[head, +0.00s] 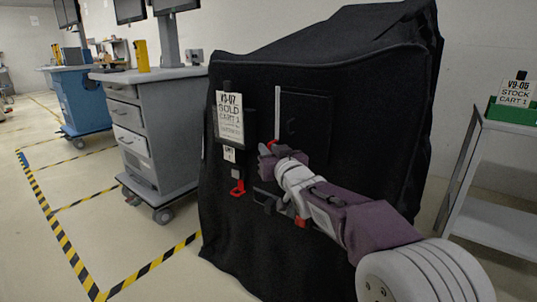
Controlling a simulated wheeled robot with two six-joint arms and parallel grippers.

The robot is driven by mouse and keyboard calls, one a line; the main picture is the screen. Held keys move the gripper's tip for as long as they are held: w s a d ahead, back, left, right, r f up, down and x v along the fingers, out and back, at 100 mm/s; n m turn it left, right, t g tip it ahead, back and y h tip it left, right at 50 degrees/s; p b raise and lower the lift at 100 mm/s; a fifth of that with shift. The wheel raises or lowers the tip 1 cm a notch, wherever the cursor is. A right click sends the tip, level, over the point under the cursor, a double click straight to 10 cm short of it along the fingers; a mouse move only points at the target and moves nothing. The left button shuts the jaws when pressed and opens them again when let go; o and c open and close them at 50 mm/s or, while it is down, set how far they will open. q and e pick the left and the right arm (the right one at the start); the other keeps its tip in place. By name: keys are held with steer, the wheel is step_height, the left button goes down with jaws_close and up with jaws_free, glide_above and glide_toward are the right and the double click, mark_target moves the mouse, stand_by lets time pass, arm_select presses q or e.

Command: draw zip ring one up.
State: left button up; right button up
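A black fabric cover (365,110) is draped over a cart in the middle of the head view. A pale vertical strip (277,108), which looks like a zip line, runs down its front face. My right gripper (266,150) is at the lower end of this strip, against or close to the cover. A small red part (272,143) shows right at the gripper; I cannot tell whether the fingers hold it. A red ring (238,187) hangs lower left, below the labels, apart from the gripper. My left gripper is out of view.
A metal shelf cart (495,190) stands at right. Striped floor tape (65,240) borders open floor.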

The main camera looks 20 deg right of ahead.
steer(key=shift+w, duration=0.15)
jaws_close()
stand_by(1.4)
